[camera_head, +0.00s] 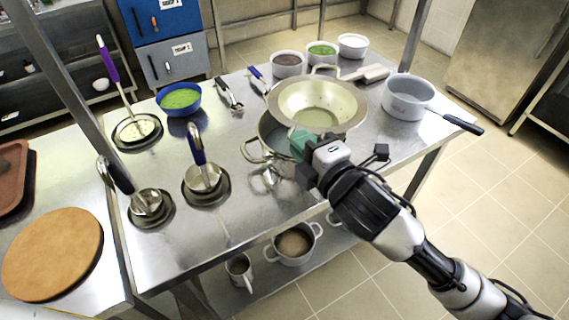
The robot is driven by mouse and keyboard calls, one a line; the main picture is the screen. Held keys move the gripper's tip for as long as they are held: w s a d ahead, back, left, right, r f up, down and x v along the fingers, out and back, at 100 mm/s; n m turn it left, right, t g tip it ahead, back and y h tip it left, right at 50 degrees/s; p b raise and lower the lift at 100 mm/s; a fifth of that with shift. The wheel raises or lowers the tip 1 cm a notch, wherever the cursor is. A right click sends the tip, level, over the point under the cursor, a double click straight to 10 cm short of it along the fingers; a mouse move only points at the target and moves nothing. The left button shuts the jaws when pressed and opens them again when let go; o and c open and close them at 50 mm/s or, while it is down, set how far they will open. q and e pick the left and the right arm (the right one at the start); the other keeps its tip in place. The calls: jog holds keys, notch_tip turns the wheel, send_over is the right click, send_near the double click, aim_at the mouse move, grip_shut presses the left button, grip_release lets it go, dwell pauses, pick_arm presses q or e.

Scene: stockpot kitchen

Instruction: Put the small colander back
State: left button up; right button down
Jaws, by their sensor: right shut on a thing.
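The colander (345,97) is a wide, shallow metal bowl with a pale inside and a loop handle at its far rim. It is over the right part of a steel pot (258,147) on the steel table. I cannot tell whether it touches the pot. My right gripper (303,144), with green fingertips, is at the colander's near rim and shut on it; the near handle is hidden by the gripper. The colander's underside and much of the pot are hidden. My left gripper is not in view.
A grey saucepan (405,101) stands right of the colander, its handle past the table edge. Small bowls (321,52) stand at the back. A blue bowl (180,101) and ladles (203,176) are on the left. Table (238,207) is bare at the front. Pots (293,246) sit on the lower shelf.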

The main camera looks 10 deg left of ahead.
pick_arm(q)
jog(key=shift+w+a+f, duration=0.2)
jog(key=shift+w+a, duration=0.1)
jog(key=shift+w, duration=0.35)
pick_arm(e)
jog(key=a+f, duration=0.3)
jog(key=f, duration=0.3)
jog(key=shift+s+a, duration=0.15)
jog(key=shift+s, duration=0.25)
jog(key=shift+f+b, duration=0.35)
jog(key=c, duration=1.2)
grip_release()
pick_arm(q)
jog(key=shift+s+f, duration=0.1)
